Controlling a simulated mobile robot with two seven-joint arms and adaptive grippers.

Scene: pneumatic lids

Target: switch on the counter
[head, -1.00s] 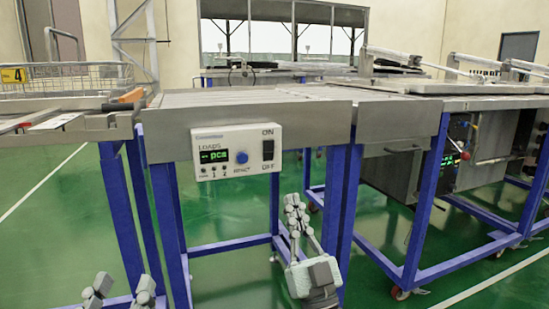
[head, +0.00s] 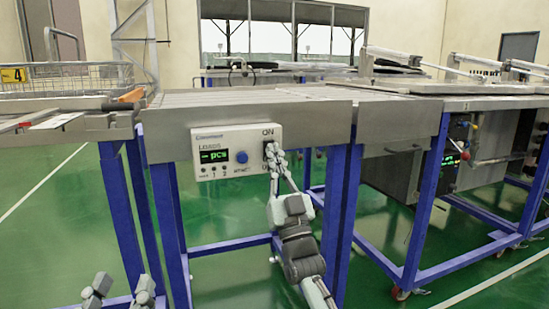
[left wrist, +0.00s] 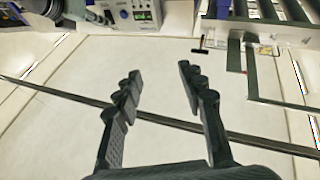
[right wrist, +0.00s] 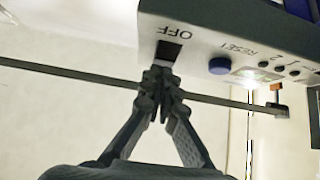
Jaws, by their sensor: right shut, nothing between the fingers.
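The counter (head: 222,165) is a white box on the front of the middle table, with a green display reading about "pcs" and a blue button (head: 241,158). Its black rocker switch (right wrist: 168,53) shows in the right wrist view beside the OFF label. In the head view the switch is mostly hidden by my right gripper (head: 275,156). That gripper is shut and empty, its tips (right wrist: 160,78) at or very near the switch; contact cannot be told. My left gripper (head: 121,289) is open and empty, low at the left; its spread fingers show in the left wrist view (left wrist: 157,85).
The steel table (head: 250,115) has blue legs. A wire basket (head: 65,80) and an orange-handled tool (head: 130,96) are on the left table. Another steel table with lids (head: 450,88) stands at the right. Green floor is open in front.

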